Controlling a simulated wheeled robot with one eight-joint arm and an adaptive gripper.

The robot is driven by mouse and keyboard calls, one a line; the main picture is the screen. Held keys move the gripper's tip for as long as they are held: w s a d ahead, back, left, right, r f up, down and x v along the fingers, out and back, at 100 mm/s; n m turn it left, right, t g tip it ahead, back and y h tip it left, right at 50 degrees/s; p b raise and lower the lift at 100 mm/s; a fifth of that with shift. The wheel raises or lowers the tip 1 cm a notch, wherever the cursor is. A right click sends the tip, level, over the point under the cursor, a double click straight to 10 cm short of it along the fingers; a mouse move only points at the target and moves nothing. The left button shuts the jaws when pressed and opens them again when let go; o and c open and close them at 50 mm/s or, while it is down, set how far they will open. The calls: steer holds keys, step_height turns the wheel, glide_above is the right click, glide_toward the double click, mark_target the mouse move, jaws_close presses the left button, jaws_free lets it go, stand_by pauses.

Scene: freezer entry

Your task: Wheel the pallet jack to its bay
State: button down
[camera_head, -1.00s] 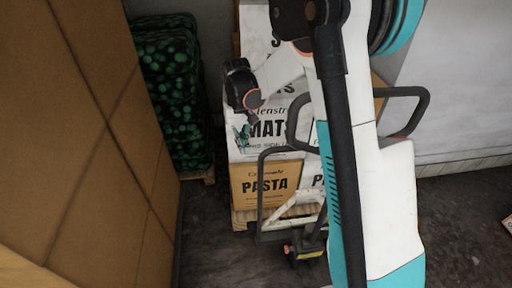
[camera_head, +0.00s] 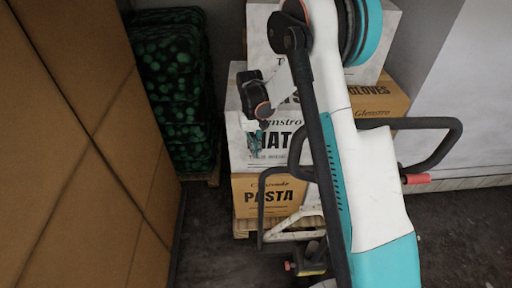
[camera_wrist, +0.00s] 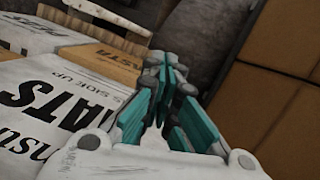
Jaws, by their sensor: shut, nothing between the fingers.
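The pallet jack shows behind my arm. Its dark looped handle (camera_head: 452,142) sticks out to the right of the arm, with a red grip on its lower bar. A thin dark upright frame (camera_head: 262,205) and a low base with a yellow part (camera_head: 312,267) show left of the arm; my arm hides the middle. My gripper (camera_head: 257,143) is shut and empty, left of the handle and in front of the white MATS box. In the wrist view its teal fingers (camera_wrist: 163,100) are together, with no jack part visible between them. I cannot make out the bay.
Stacked boxes, including a PASTA box (camera_head: 272,196), stand on a wooden pallet (camera_head: 243,227). A tall brown panelled block (camera_head: 95,150) closes off the left. Green-patterned sacks (camera_head: 172,95) stand behind it. Dark floor is open at the lower right (camera_head: 465,240), before a pale wall.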

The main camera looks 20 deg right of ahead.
steer(key=s+f+b, duration=0.2)
steer(key=s+f, duration=0.3)
steer(key=f, duration=0.1)
steer(key=shift+s+f+b, duration=0.15)
steer(key=shift+s+b, duration=0.15)
steer(key=shift+a, duration=0.1)
